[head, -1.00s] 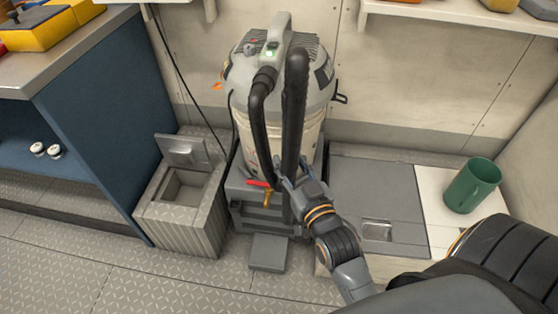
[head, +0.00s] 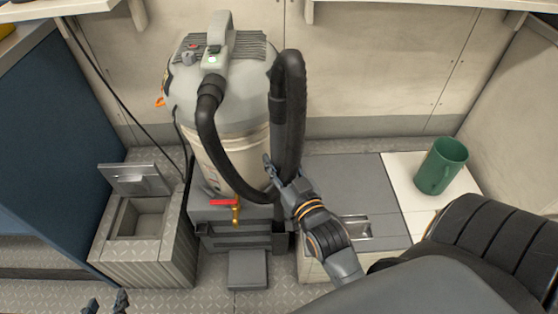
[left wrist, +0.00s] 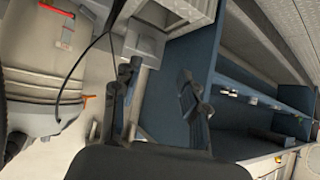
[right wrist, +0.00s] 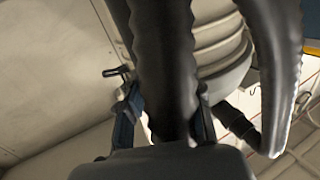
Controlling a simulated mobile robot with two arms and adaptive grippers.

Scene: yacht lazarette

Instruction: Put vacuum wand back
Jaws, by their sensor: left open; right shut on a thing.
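The grey canister vacuum (head: 235,125) stands on a dark grey base against the back wall. A black hose (head: 207,125) loops from its top down and across to the right. My right gripper (head: 275,178) is shut on the black vacuum wand (head: 290,110), which is upright just right of the canister. In the right wrist view the wand (right wrist: 165,60) passes between the fingers (right wrist: 165,110). The wand's lower end is mostly hidden behind my gripper and arm. My left gripper (head: 107,302) is at the bottom left edge, open and empty; its fingers (left wrist: 160,85) are apart in the left wrist view.
An open-lidded grey bin (head: 145,220) stands left of the vacuum, beside a blue cabinet (head: 60,140). A red-handled valve (head: 228,203) is at the base front. A shelf (head: 420,5) overhangs the back.

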